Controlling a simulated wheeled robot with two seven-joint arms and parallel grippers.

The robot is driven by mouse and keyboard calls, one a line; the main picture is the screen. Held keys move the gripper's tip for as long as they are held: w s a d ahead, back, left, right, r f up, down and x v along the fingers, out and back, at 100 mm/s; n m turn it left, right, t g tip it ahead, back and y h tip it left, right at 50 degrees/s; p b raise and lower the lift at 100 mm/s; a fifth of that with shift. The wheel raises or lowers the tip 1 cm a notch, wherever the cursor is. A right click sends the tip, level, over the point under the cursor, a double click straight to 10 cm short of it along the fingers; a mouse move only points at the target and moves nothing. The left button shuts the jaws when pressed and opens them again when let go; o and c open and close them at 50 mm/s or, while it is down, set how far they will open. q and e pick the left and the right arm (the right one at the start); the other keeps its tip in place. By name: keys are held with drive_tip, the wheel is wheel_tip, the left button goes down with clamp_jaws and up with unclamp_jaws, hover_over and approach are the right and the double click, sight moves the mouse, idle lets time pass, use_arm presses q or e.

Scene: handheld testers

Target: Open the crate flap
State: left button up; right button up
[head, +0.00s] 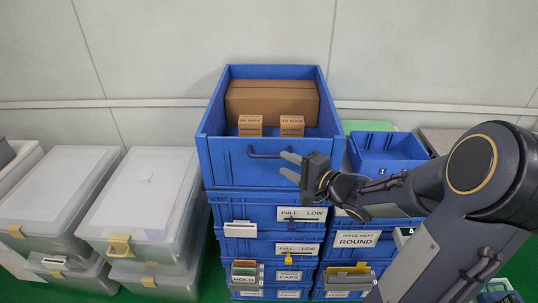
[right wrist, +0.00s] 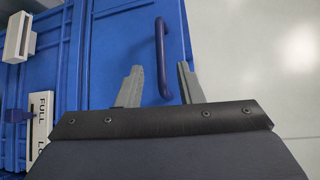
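The top blue crate (head: 215,128) stands on a stack of blue crates and is open at the top. Its front flap (head: 228,165) is upright and closed, with a dark blue bar handle (head: 262,154). My right gripper (head: 290,165) is open in front of the flap's right part. In the right wrist view, the handle (right wrist: 161,50) shows between the two grey fingers, its lower end near them. I cannot tell whether they touch it. My left gripper is not in view.
Inside the crate are a large cardboard box (head: 272,98) and two small cartons (head: 250,125). Labelled blue crates (head: 240,213) stand below. A lower blue crate (head: 388,145) is at the right. Lidded translucent bins (head: 140,205) stand at the left. A pale wall is behind.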

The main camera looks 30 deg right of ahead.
sight(272, 157)
drive_tip(key=x, duration=0.7)
drive_tip(key=shift+w+a, duration=0.1)
drive_tip(key=shift+w, duration=0.05)
clamp_jaws()
